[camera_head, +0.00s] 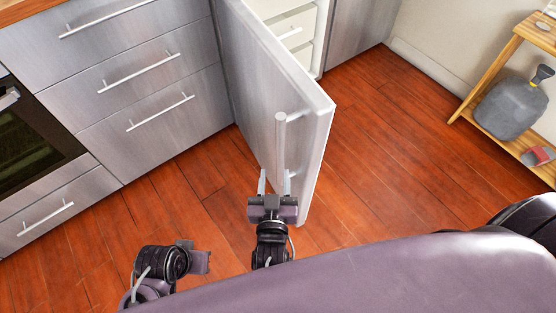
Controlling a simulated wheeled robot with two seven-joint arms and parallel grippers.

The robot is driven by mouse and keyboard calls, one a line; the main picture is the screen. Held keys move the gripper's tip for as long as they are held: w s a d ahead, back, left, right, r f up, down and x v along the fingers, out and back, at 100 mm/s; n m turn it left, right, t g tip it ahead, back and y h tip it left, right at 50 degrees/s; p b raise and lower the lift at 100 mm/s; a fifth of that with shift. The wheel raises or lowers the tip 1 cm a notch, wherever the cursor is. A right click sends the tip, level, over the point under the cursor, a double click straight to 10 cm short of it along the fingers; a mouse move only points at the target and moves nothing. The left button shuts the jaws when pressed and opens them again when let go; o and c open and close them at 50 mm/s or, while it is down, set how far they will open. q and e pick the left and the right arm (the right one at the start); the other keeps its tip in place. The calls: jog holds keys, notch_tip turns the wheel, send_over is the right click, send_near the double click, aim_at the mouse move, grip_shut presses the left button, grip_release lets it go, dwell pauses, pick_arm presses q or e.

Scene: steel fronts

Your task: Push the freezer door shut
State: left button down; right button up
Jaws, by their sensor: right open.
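The freezer door (255,90) stands wide open, swung out from the cabinet row. Its steel front faces left, and its white edge (322,150) faces me. A bar handle (281,140) is on the front near the free edge. Behind the door, part of the white freezer interior (297,28) with drawers shows. My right gripper (275,183) is open, its two fingers pointing toward the door front by the lower end of the handle. I cannot tell whether it touches. My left gripper (200,260) is lower left, away from the door; its fingers are not clear.
Steel drawers (140,75) with bar handles and an oven (35,135) are left of the door. A wooden shelf (482,75) with a grey container (510,105) stands at the right. The wooden floor (400,150) right of the door is clear.

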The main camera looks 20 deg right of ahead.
aim_at(280, 154)
pick_arm(q)
jog(key=shift+s+d+r+t+b, duration=0.1)
jog(key=shift+d+r+t+b, duration=0.15)
jog(key=shift+r+b, duration=0.25)
jog(key=shift+d+r+t+b, duration=0.2)
jog(key=shift+r+b, duration=0.15)
jog(key=shift+r, duration=0.2)
pick_arm(e)
jog(key=shift+m+h, duration=0.6)
jog(key=shift+w+d+r, duration=0.4)
jog(key=shift+w+d, duration=0.15)
jog(key=shift+w, duration=0.5)
jog(key=shift+w+d+r, duration=0.45)
jog(key=shift+w+d, duration=0.15)
jog(key=shift+w, duration=0.45)
jog(key=shift+w+d+r, duration=0.4)
jog(key=shift+w+d, duration=0.15)
jog(key=shift+w, duration=0.5)
jog(key=shift+c, duration=0.4)
grip_shut()
